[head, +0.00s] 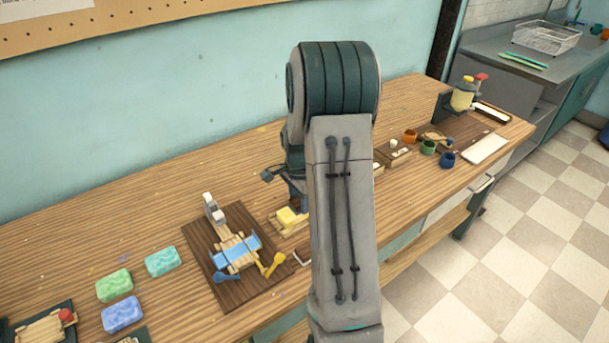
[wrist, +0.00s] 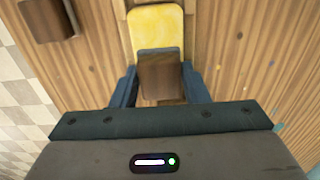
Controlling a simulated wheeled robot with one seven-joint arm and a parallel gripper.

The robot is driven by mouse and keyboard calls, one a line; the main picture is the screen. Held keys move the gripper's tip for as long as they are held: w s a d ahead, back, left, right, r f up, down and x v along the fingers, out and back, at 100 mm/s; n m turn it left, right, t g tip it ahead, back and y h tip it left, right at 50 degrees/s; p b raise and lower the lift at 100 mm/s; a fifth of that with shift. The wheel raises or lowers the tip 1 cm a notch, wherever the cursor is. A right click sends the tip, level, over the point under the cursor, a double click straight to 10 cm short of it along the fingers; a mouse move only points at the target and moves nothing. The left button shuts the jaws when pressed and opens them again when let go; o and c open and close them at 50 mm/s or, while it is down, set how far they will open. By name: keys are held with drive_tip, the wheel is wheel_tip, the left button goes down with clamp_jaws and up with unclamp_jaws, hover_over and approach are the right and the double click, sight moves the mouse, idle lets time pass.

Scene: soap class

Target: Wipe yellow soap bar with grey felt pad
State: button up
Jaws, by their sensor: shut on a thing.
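The yellow soap bar (head: 290,217) lies on a slatted wooden rack at the middle of the bench. In the wrist view the soap bar (wrist: 156,29) is just ahead of my fingers. My gripper (wrist: 159,74) is shut on the brown wooden block of the grey felt pad (wrist: 157,51), with a blue-grey finger on each side. The pad's grey edge overlaps the near end of the soap in this view; I cannot tell whether they touch. In the head view my arm hides the pad and most of the gripper.
Cups (head: 428,147) and a white tray (head: 486,149) stand at right. A brown block (wrist: 47,18) shows at upper left.

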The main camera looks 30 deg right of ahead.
drive_tip(key=shift+d, duration=0.45)
drive_tip(key=shift+d+r+p, duration=0.2)
drive_tip(key=shift+r+p, duration=0.1)
drive_tip(key=shift+w+r+p, duration=0.1)
drive_tip(key=shift+r+p, duration=0.2)
drive_tip(key=shift+r, duration=0.65)
drive_tip(key=shift+a+r+p, duration=0.1)
drive_tip(key=shift+r+p, duration=0.35)
drive_tip(key=shift+r, duration=0.2)
drive_tip(key=shift+r+p, duration=1.35)
drive_tip(key=shift+r, duration=0.85)
drive_tip(key=shift+f, duration=0.1)
